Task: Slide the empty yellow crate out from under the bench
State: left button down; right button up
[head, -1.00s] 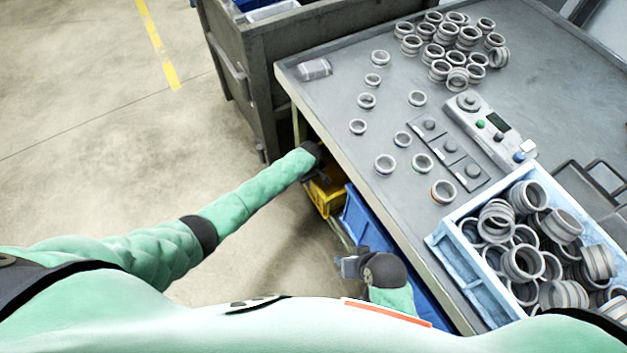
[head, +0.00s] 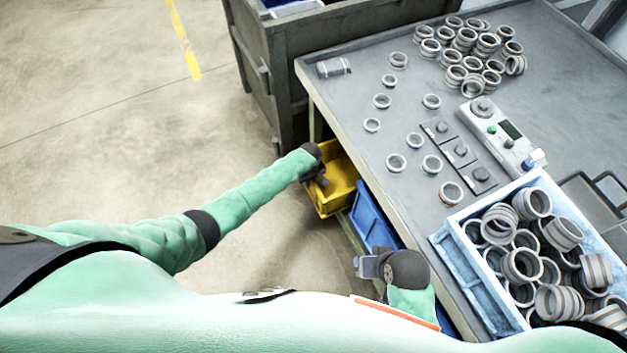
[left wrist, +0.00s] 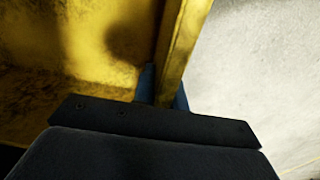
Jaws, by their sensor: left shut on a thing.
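The yellow crate (head: 338,187) sticks out partly from under the left edge of the bench (head: 345,120); its far part is hidden by the bench top. What shows of its inside looks empty. My left gripper (head: 322,182) is at the crate's outer wall and shut on its rim. In the left wrist view, the crate wall (left wrist: 183,50) runs between the fingers of the left gripper (left wrist: 160,88). My right gripper (head: 362,266) is held beside the bench's near left side, away from the yellow crate; its fingers are too small to read.
A blue crate (head: 372,218) sits under the bench beside the yellow one. A dark grey bin (head: 285,70) stands close behind. Metal rings, a control box (head: 503,135) and a light blue crate (head: 478,297) of rings are on the bench. The floor at left is clear.

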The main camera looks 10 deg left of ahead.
pick_arm(q)
jog(key=shift+a, duration=0.1)
jog(key=c, duration=1.3)
grip_release()
jog(key=shift+c, duration=0.2)
notch_tip(320, 180, up, 6)
jog(key=shift+s+r, duration=0.1)
jog(key=shift+r, duration=0.75)
